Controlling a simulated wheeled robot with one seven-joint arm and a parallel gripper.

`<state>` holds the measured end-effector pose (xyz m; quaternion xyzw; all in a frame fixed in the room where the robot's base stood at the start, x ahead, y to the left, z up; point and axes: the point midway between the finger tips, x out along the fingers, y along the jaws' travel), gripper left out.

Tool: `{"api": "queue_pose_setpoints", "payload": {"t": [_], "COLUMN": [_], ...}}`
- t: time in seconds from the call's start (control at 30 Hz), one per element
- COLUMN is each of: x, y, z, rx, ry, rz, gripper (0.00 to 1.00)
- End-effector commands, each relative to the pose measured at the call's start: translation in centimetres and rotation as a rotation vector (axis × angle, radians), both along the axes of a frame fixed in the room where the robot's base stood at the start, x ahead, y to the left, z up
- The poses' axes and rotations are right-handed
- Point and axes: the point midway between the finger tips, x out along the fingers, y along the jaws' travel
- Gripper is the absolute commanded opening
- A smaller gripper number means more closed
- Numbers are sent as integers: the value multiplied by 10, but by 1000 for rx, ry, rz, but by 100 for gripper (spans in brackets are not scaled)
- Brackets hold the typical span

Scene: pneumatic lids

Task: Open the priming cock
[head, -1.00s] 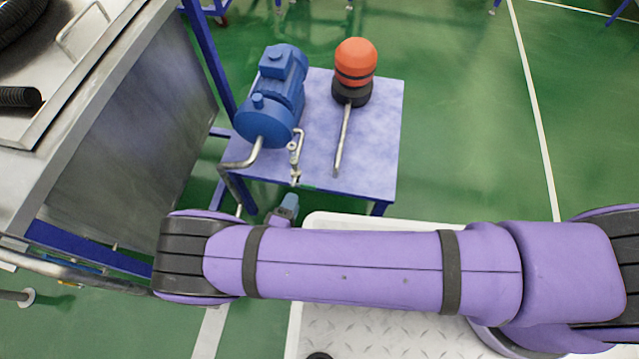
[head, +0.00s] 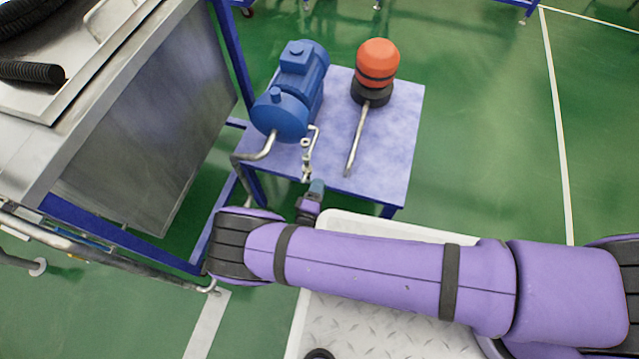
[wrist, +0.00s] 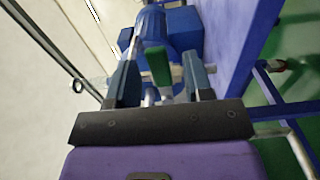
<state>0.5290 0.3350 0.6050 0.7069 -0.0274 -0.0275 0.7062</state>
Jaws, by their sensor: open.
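The priming cock (head: 307,158) is a small metal fitting on a thin pipe beside the blue pump (head: 292,92), at the front of a small table. In the wrist view a green lever (wrist: 158,62), apparently the cock's handle, stands between my gripper's fingers (wrist: 160,78). The fingers are apart, one on each side of the lever, and I cannot tell whether either touches it. In the head view my gripper (head: 312,198) is just in front of the cock, partly hidden by my purple arm. The pump body (wrist: 178,30) shows beyond the fingers in the wrist view.
The small blue table (head: 385,150) also carries a red-orange domed object (head: 377,62) on a black base, with a metal rod (head: 356,140) pointing forward. A large steel cabinet (head: 150,130) with blue framing stands close on the left. Green floor is free on the right.

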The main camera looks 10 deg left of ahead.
Motion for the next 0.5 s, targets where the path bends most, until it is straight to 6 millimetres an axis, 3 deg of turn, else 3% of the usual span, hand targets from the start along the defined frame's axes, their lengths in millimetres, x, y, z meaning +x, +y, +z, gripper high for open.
{"api": "queue_pose_setpoints", "payload": {"t": [0.2, 0.5], "x": [15, 17], "y": [-1, -2], "z": [0, 0], "rx": [0, 0], "ry": [0, 0], "rz": [-1, 0], "gripper": [47, 47]}}
